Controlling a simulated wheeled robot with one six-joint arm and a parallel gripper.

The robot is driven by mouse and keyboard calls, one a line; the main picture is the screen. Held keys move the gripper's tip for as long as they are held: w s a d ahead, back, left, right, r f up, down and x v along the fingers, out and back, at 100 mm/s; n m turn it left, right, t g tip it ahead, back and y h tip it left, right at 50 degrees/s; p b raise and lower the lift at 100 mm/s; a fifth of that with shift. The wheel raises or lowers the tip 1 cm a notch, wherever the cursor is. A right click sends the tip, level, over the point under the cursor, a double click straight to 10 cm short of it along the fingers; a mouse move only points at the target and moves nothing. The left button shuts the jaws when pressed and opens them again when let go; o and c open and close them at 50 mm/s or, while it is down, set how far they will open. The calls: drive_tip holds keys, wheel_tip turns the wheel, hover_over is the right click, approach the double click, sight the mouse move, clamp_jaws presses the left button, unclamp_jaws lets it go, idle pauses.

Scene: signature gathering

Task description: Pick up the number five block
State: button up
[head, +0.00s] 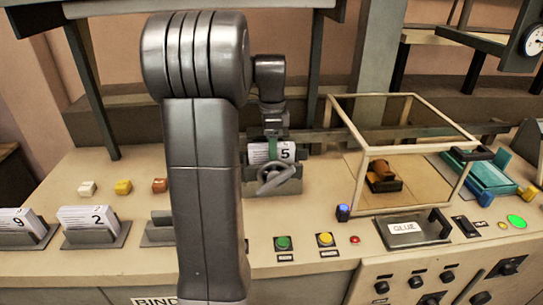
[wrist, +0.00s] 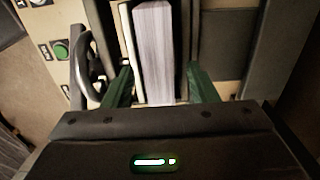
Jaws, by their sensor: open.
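The number five block (head: 259,152) is a stack of white pages with a "5" on its front. In the wrist view the page stack (wrist: 153,45) lies between the two green fingers of my gripper (wrist: 160,88). The jaws are open, with a finger on each side of the stack; a gap shows on the right side. My arm hides part of the bench.
A glass case (head: 400,140) holding a brown object stands right of the holder. Blocks numbered 2 (head: 95,218) and 9 (head: 18,219) sit in holders at left. Green (head: 283,243) and yellow (head: 325,239) buttons line the front edge.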

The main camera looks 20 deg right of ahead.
drive_tip(key=shift+f, duration=0.5)
clamp_jaws()
drive_tip(key=shift+r, duration=0.1)
